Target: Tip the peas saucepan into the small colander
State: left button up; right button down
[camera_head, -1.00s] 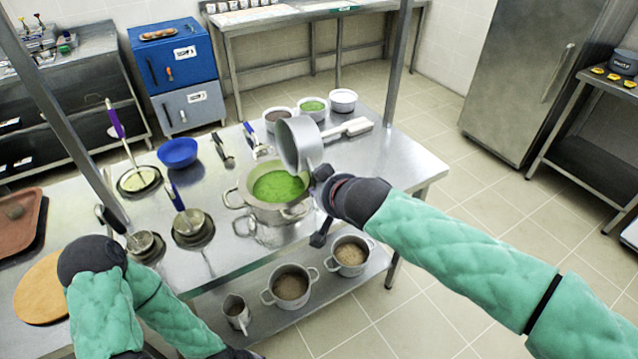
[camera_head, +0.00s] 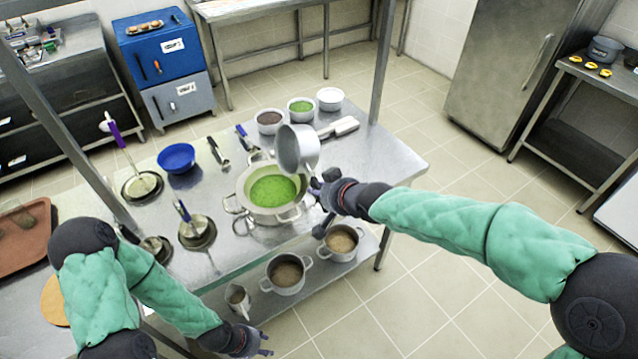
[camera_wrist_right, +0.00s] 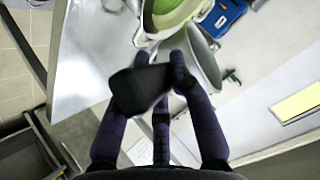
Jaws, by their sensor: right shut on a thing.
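The grey metal saucepan (camera_head: 298,149) is held up on its side, tilted, just above and beside the small colander. My right gripper (camera_head: 326,190) is shut on its dark handle (camera_wrist_right: 140,88). The pan also shows in the right wrist view (camera_wrist_right: 204,62), where its visible inner wall is bare grey; its bottom is partly hidden. The pale two-handled colander (camera_head: 249,202) stands on the steel table with green peas (camera_head: 272,190) in it. The peas also show in the right wrist view (camera_wrist_right: 172,14). My left gripper (camera_head: 264,341) is low at the table's front, away from both; its finger opening is unclear.
Three small bowls (camera_head: 331,99) stand behind the colander, beside a white-handled tool (camera_head: 340,127). A blue bowl (camera_head: 176,157) and several round utensils lie to the left. Pots (camera_head: 286,274) and a jug (camera_head: 238,299) stand on the lower shelf.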

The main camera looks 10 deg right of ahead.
jog(key=shift+s+d+r+m+y+p, duration=0.25)
jog(key=shift+r+y+p, duration=0.25)
jog(key=shift+p, duration=4.45)
jog(key=w+d+f+m+y+p, duration=0.1)
jog(key=d+f+m+y+p, duration=0.2)
jog(key=m+y+p, duration=0.7)
jog(key=shift+w+d+r+n+h+p, duration=0.1)
jog(key=shift+r+n+h+p, duration=0.15)
jog(key=shift+r+n+p, duration=0.75)
jog(key=shift+d+r+n+h+p, duration=0.1)
jog(key=shift+r+n+h+p, duration=0.2)
jog(key=shift+r+p, duration=1.2)
jog(key=shift+f, duration=0.2)
